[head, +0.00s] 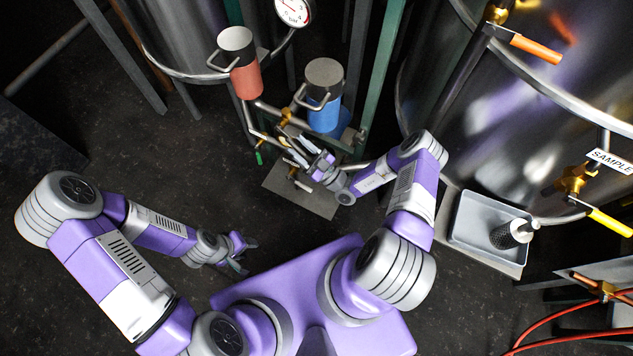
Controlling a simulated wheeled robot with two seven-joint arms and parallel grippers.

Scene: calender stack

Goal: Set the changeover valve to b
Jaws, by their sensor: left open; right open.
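The changeover valve assembly stands between a red canister (246,80) and a blue canister (325,112), with brass fittings (286,117) on the pipes joining them. My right gripper (307,156) is at the pipework just below the blue canister, open, with its fingers close to the valve parts. The gripper and the small overlapping parts hide much of the valve, so I cannot tell its handle's position or whether my fingers touch it. My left gripper (246,257) is open and empty over the dark floor, well away from the valve.
A small green-tipped lever (259,157) hangs below the red canister. A grey base plate (318,200) lies under the pipework. A large steel tank and a grey tray (460,233) with a dark perforated cylinder (507,236) stand on the right. The floor at left is clear.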

